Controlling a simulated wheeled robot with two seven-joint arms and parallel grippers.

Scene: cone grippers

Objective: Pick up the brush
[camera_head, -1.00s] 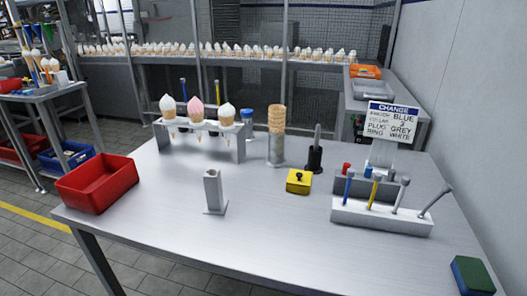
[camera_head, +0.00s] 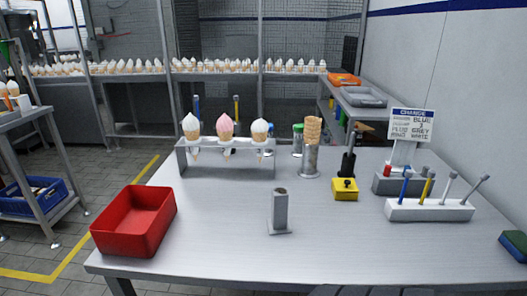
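No brush can be made out for certain. A dark upright tool (camera_head: 348,162) with a thin handle stands behind the yellow box, at the back right of the table; it may be a brush in a stand. Several slim tools with blue, yellow and grey handles lean in a white holder (camera_head: 428,213) at the right; their lower ends are hidden in it. Neither of my grippers is in view.
The metal table (camera_head: 220,215) carries a red bin (camera_head: 135,222), a cone rack (camera_head: 226,158), a cone stack (camera_head: 312,131), a grey post (camera_head: 280,211), a yellow box (camera_head: 345,190), a sign (camera_head: 411,126) and a green-blue block (camera_head: 515,243). The front middle is mostly clear.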

